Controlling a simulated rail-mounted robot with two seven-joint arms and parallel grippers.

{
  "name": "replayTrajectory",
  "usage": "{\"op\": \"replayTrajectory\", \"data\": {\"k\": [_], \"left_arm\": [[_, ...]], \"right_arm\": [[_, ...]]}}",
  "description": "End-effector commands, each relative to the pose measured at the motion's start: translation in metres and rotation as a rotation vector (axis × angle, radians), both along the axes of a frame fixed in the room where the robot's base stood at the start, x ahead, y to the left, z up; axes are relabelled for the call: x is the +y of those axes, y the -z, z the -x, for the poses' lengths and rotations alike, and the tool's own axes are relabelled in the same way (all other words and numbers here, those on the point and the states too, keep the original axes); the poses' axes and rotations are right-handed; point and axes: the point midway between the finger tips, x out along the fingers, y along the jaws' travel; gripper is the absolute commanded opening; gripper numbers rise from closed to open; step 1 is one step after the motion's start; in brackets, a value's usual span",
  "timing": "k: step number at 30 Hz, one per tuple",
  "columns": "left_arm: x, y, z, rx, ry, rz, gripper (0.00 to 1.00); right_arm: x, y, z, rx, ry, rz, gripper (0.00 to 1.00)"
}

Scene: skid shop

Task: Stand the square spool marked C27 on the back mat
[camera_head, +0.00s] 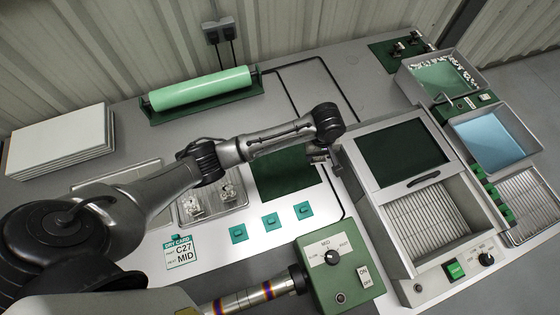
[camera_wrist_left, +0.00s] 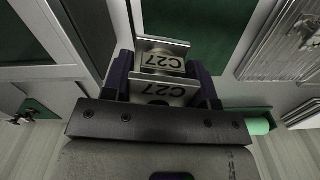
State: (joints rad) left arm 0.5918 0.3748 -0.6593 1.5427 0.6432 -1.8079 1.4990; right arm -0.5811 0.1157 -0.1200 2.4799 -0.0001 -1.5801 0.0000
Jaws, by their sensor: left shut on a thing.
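My left gripper (camera_head: 318,153) reaches across the table and is over or beside the right edge of a dark green mat (camera_head: 285,180). It is shut on a metal square spool, and the label C27 shows twice on the spool (camera_wrist_left: 165,62) between the dark fingers (camera_wrist_left: 162,80) in the left wrist view. Height above the surface is hard to tell. The green mat also shows in the left wrist view (camera_wrist_left: 205,20), beyond the spool. A card (camera_head: 181,252) reads C27 MID. My right gripper is not in view.
A machine with a dark window (camera_head: 403,153) stands just right of the gripper. A green control box (camera_head: 340,272) is in front. Three teal pads (camera_head: 270,222) lie before the mat. A tray of metal parts (camera_head: 212,203) is left of it, and a green roll (camera_head: 200,88) is behind.

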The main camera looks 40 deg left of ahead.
Motion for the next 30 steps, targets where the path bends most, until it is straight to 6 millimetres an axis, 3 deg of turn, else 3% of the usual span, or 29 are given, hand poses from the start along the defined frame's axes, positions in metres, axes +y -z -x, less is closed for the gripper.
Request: {"op": "replayTrajectory", "data": {"k": [3,11,21,30], "left_arm": [[0.004,0.034,0.013,0.004,-0.099,0.002,0.23],[0.018,0.071,0.026,-0.002,-0.197,-0.002,0.23],[0.086,0.113,0.027,-0.003,-0.204,-0.004,0.23],[0.122,0.134,0.027,-0.003,-0.200,-0.001,0.23]], "right_arm": [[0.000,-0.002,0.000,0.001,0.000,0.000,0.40],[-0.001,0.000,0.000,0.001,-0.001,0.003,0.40],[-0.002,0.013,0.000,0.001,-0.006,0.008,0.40],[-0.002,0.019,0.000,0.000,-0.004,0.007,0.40]]}}
